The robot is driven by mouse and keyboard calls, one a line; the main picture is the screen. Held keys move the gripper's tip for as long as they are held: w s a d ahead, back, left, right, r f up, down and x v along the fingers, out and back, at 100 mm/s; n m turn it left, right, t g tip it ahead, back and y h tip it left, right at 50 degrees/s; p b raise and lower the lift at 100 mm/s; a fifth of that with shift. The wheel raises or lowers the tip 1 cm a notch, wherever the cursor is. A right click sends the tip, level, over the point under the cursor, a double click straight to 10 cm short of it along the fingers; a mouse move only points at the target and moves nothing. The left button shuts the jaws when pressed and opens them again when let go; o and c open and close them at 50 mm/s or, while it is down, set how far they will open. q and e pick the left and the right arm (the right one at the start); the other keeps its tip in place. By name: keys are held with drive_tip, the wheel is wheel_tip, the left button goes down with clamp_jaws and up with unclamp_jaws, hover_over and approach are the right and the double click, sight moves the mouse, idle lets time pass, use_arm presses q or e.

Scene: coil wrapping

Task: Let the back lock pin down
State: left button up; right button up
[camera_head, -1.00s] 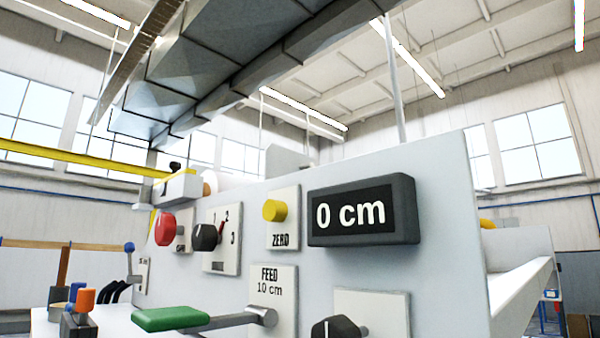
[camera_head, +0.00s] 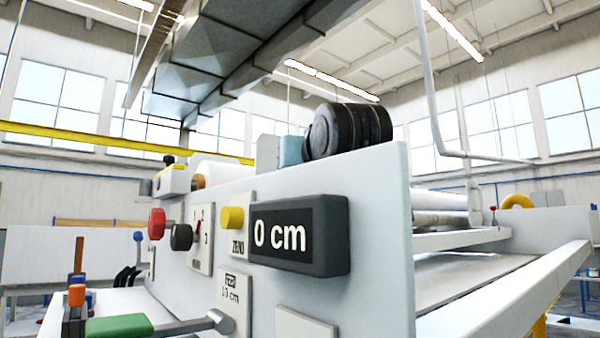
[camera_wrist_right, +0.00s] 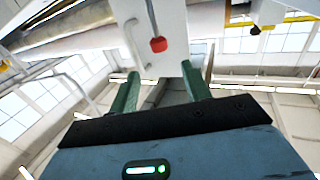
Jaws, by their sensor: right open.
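My right gripper (camera_wrist_right: 160,71) shows in the right wrist view with its two green fingers apart and nothing between them. A red knob (camera_wrist_right: 158,44) on a white plate (camera_wrist_right: 160,20) lies just beyond the fingertips, roughly in line with the gap. I cannot tell from the picture whether this knob is the back lock pin, nor whether the pin is up or down. In the head view, a small red-topped part (camera_head: 493,209) stands at the machine's right side by the rollers. My left gripper is in neither current view.
A black ribbed round part (camera_head: 346,130) rises behind the panel. Rollers (camera_head: 440,210) lie at right.

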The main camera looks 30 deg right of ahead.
drive_tip(key=x, duration=0.8)
drive_tip(key=shift+f, duration=0.1)
clamp_jaws()
